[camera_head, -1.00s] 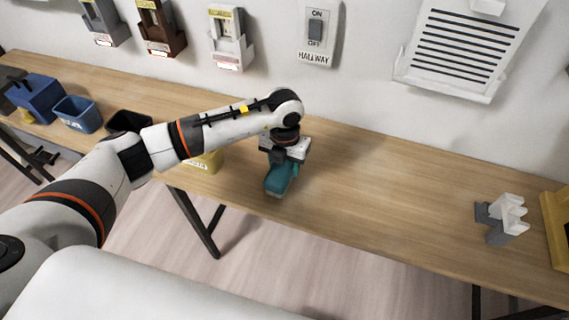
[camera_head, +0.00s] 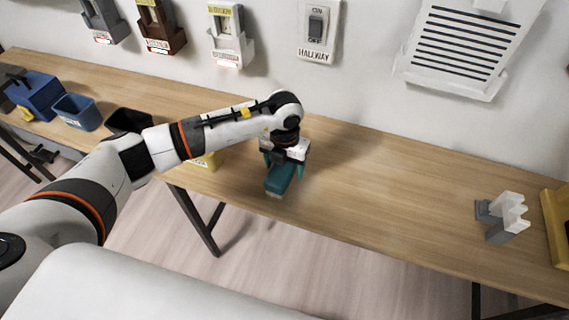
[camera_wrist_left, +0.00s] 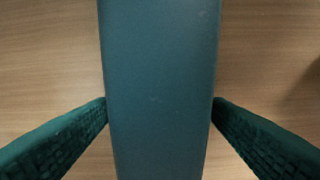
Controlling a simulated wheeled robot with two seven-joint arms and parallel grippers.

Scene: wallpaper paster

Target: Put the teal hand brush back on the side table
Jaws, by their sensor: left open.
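The teal hand brush (camera_head: 280,180) lies on the long wooden table (camera_head: 390,190), near its front edge. My left gripper (camera_head: 284,163) points down over the brush. It is open, with one teal finger on each side of the brush. In the left wrist view the brush (camera_wrist_left: 160,85) fills the middle as a broad teal band. The fingertips of my left gripper (camera_wrist_left: 160,104) are very close to its long sides; I cannot tell whether they touch. My right gripper is not in view.
A grey-white holder (camera_head: 507,217) stands at the right. The table between brush and holder is clear.

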